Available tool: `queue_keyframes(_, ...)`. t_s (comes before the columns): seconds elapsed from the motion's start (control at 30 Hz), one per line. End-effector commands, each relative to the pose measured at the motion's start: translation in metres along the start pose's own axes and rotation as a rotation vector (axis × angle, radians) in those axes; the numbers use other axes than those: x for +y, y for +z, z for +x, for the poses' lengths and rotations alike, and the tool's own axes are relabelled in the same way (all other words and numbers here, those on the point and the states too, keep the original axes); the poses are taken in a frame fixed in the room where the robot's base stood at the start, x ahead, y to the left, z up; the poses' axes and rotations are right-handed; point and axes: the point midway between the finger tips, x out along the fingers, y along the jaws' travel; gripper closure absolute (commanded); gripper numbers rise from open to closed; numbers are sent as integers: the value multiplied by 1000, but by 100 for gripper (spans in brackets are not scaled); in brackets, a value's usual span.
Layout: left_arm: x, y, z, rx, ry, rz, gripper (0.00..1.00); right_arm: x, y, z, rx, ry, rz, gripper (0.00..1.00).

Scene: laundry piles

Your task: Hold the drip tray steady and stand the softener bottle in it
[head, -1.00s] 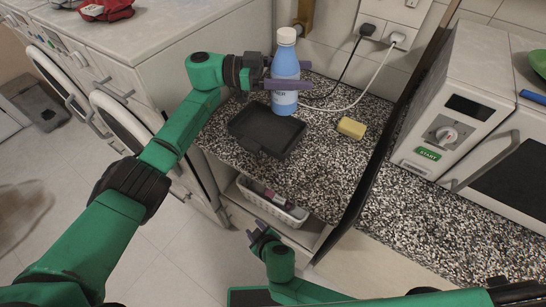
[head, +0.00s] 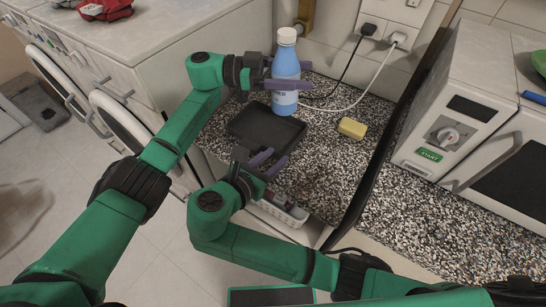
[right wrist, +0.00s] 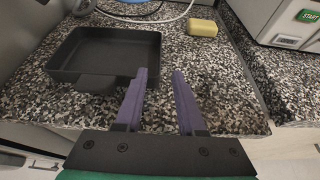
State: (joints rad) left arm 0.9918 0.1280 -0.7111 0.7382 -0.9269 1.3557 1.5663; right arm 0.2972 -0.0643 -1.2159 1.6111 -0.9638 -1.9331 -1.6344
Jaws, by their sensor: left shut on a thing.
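The softener bottle (head: 285,75) is blue with a white cap and stands upright at the back of the speckled counter, just behind the drip tray. My left gripper (head: 287,84) is shut on the bottle, its purple fingers around the middle. The black drip tray (head: 268,126) lies flat and empty on the counter; its front tab (right wrist: 97,84) shows in the right wrist view. My right gripper (head: 268,165) is at the counter's front edge, in front of the tray and apart from it. In the right wrist view its purple fingers (right wrist: 160,95) are open with nothing between them.
A yellow sponge (head: 352,128) lies on the counter right of the tray. White and black cords run behind the bottle to wall sockets (head: 386,37). A white basket (head: 283,212) sits below the counter. A microwave (head: 470,120) stands at the right.

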Motion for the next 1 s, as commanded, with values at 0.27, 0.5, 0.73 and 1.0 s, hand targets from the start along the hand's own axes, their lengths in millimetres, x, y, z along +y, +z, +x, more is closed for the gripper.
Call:
queue_keyframes(0.27, 0, -2, 0, 3, 1, 2, 100, -2, 0, 43, 0, -9, -12, 61)
queue_keyframes(0.5, 0, -2, 0, 3, 1, 2, 100, -2, 0, 96, 1, -7, -11, 61)
queue_keyframes(0.73, 0, -2, 0, 3, 1, 2, 100, -2, 0, 118, 2, -5, -9, 61)
queue_keyframes(1.0, 0, -2, 0, 3, 0, 2, 100, -1, -1, 119, 3, -3, -9, 77)
